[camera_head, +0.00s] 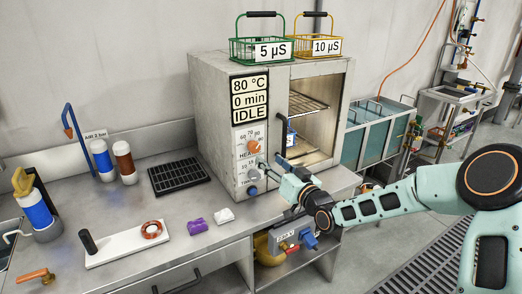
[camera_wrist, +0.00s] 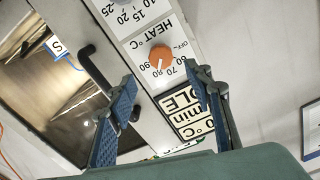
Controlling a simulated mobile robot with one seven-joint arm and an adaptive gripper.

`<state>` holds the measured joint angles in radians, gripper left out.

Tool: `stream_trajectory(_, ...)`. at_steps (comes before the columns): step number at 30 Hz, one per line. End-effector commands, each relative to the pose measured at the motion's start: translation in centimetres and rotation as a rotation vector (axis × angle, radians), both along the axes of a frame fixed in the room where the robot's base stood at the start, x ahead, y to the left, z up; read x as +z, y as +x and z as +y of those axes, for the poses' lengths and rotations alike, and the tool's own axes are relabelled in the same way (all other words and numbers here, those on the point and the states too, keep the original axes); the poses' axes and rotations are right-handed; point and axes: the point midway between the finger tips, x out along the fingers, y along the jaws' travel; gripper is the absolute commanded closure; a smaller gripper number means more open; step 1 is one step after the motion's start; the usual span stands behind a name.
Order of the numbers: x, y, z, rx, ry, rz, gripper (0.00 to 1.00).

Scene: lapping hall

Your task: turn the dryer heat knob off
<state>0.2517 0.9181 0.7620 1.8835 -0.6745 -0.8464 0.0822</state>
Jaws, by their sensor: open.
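The dryer (camera_head: 215,115) stands at the back of the bench, its display reading 80 °C, 0 min, IDLE. Its orange heat knob (camera_head: 254,146) is on the front panel. In the wrist view the heat knob (camera_wrist: 160,55) appears upside down, its white mark pointing at about 80, away from the OFF label. My gripper (camera_wrist: 160,76) is open and empty, its blue fingers on either side of the picture below the knob. In the head view my gripper (camera_head: 271,164) is in front of the panel, to the lower right of the knob. No contact with the knob shows.
The dryer's black door handle (camera_wrist: 94,66) is close to one finger. A lower dial and a blue button (camera_head: 253,190) sit under the heat knob. A green basket (camera_head: 258,48) and a yellow basket (camera_head: 316,46) stand on top. A black rack (camera_head: 178,176) lies left of the dryer.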

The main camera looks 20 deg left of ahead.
Motion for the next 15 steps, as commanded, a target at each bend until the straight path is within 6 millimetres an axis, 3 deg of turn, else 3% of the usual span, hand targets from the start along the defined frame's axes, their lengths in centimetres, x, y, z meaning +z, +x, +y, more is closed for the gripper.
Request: stream_trajectory(15, 0.0, 4.9, 6.0, 0.002, -0.001, 0.003, 0.53)
